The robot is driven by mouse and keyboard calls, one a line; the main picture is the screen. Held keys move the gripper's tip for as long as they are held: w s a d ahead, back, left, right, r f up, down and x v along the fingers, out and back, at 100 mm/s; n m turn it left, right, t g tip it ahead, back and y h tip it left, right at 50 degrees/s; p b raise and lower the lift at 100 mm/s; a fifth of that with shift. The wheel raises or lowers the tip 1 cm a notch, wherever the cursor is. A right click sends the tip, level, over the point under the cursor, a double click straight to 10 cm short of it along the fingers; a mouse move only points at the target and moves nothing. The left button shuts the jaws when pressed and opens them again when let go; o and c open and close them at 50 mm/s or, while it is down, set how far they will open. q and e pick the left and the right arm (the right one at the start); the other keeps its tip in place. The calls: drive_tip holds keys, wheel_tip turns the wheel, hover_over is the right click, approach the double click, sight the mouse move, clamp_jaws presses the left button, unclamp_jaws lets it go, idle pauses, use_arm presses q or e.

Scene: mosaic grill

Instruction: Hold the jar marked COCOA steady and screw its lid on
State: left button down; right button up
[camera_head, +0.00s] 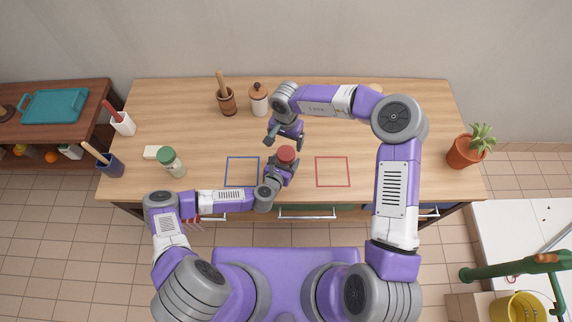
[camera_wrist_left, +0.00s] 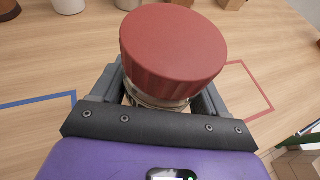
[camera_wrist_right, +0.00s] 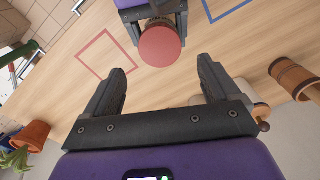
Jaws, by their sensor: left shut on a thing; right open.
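A jar with a ribbed red lid (camera_head: 286,154) is between the fingers of my left gripper (camera_head: 284,168), near the table's front edge. In the left wrist view the red lid (camera_wrist_left: 173,45) sits on top of the jar, with a strip of glass neck (camera_wrist_left: 160,100) below it; how tightly it sits cannot be told. No COCOA marking is readable. My right gripper (camera_head: 283,143) is open and empty, just behind the lid. In the right wrist view the lid (camera_wrist_right: 160,46) lies beyond its open fingers, apart from them.
A blue outlined square (camera_head: 242,185) and a red one (camera_head: 333,185) flank the jar. A wooden mortar (camera_head: 227,104) and a white canister (camera_head: 258,104) stand behind. A potted plant (camera_head: 465,151) is at right.

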sight(286, 152)
wheel_tip(286, 152, down, 8)
drive_tip(key=shift+r, duration=0.1)
idle(0.4)
drive_tip(key=c, duration=1.1)
drive_tip(key=m, duration=0.7)
drive_tip(key=o, duration=1.2)
drive_tip(key=shift+c, duration=0.2)
